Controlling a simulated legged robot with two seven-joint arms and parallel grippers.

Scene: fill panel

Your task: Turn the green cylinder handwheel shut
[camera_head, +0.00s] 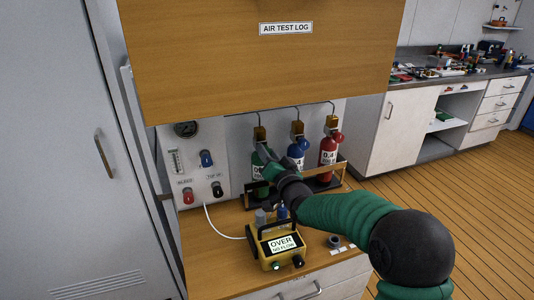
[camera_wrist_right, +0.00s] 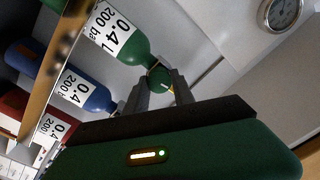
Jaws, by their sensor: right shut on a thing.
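The green cylinder (camera_head: 257,172) stands at the left of a row of three, partly hidden behind my right gripper (camera_head: 265,160). In the right wrist view the green cylinder (camera_wrist_right: 133,47) carries a white "0.4 L 200 bar" label. Its round green handwheel (camera_wrist_right: 158,78) sits between the two dark fingers of my right gripper (camera_wrist_right: 160,80), which is shut on it. In the head view the handwheel is hidden by the gripper. My left gripper is not in view.
A blue cylinder (camera_head: 297,150) and a red cylinder (camera_head: 328,152) stand to the right in the rack. A yellow meter (camera_head: 268,254) reading "OVER NO FLOW" sits on the wooden counter in front. A gauge panel (camera_head: 180,155) is at left; a wooden board (camera_head: 250,60) overhangs above.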

